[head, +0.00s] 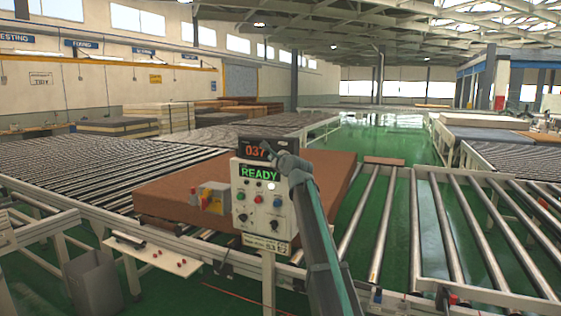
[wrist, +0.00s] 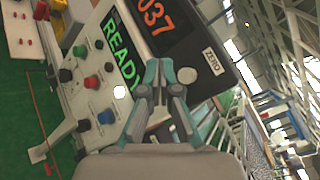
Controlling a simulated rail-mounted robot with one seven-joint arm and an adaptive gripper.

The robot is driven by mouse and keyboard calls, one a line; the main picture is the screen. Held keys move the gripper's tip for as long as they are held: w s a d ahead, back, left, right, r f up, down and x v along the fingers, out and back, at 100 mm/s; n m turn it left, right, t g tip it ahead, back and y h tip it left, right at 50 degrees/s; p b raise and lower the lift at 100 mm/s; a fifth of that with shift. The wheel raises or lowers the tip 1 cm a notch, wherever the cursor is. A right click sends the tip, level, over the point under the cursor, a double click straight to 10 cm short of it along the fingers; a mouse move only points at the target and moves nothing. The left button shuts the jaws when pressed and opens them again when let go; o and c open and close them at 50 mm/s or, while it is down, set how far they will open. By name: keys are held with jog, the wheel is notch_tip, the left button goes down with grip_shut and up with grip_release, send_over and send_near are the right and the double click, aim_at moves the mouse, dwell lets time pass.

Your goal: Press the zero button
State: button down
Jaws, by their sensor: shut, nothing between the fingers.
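A control box (head: 262,205) carries a dark display (head: 255,150) reading 037 in red, with a green READY screen (head: 259,173) below. In the wrist view the display (wrist: 155,15) has a white ZERO label (wrist: 212,60) on its face. A pale round disc (wrist: 187,75) sits beside the label and looks like a button. My gripper (wrist: 163,72) is shut and empty, its fingertips over the display's lower part, close to the disc. I cannot tell whether they touch it. In the head view my gripper (head: 277,153) hides the display's right end.
The box also bears green, red, blue and black controls (wrist: 92,82). A yellow-and-red switch (head: 212,199) is to its left. A brown mattress (head: 170,199) lies behind on rollers. Roller conveyors (head: 435,225) extend right. A white shelf (head: 150,255) is at lower left.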

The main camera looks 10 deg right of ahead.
jog(key=shift+w+d, duration=0.5)
jog(key=shift+w, duration=0.25)
jog(key=shift+w+d, duration=0.5)
jog(key=shift+w, duration=0.2)
jog(key=shift+w+d, duration=0.1)
jog(key=shift+w, duration=0.05)
dwell(0.3)
jog(key=shift+w+d, duration=0.15)
jog(key=shift+w, duration=0.05)
jog(key=shift+w+d, duration=0.55)
jog(key=shift+w, duration=0.15)
dwell(1.4)
jog(key=shift+s+a+p, duration=0.55)
jog(key=shift+s+a, duration=0.2)
jog(key=shift+s, duration=0.3)
jog(key=shift+s+a+p, duration=0.75)
jog(key=shift+s, duration=0.3)
jog(key=shift+s+a+p, duration=0.7)
jog(key=shift+s+p, duration=0.05)
jog(key=shift+s, duration=0.25)
